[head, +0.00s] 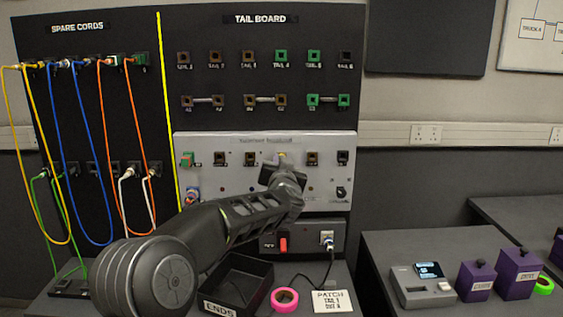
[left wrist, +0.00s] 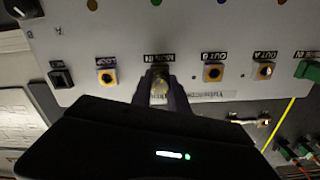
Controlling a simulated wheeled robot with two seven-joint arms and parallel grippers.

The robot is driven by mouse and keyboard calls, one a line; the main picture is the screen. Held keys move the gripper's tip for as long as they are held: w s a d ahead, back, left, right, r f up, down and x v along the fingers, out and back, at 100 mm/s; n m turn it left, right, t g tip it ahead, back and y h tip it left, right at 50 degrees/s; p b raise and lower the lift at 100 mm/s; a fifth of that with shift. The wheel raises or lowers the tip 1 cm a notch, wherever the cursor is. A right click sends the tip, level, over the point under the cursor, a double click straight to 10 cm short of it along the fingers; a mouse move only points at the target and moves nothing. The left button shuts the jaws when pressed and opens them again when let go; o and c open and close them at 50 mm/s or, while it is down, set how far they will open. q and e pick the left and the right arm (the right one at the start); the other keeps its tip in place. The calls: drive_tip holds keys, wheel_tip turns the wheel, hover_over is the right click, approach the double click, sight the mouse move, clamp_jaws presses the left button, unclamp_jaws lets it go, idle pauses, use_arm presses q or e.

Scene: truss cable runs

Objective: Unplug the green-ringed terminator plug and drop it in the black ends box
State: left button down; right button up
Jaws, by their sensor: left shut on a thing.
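My left gripper (head: 282,163) is at the white panel (head: 325,197), at the fourth socket from the left in its upper row. In the left wrist view its fingers (left wrist: 160,88) are shut on a pale, yellowish plug (left wrist: 159,89) at that socket. I cannot see a green ring on it, nor tell whether it is still seated. A green connector (head: 187,160) sits at the left end of the same row; it also shows in the left wrist view (left wrist: 307,69). The black ends box (head: 219,308) stands open below on the table. My right gripper is not in view.
A pink tape roll (head: 285,301) and a white card (head: 332,301) lie right of the box. A black cable runs from a plug (head: 327,238) under the panel. Coloured cords (head: 104,140) hang at the left. Purple blocks (head: 477,281) stand on the right-hand table.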

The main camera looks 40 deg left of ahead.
use_arm(q)
drive_tip(key=shift+n+b, duration=0.4)
drive_tip(key=shift+n, duration=0.4)
drive_tip(key=shift+r+n, duration=0.1)
drive_tip(key=shift+n, duration=0.5)
drive_tip(key=shift+n+b, duration=0.5)
drive_tip(key=shift+n, duration=1)
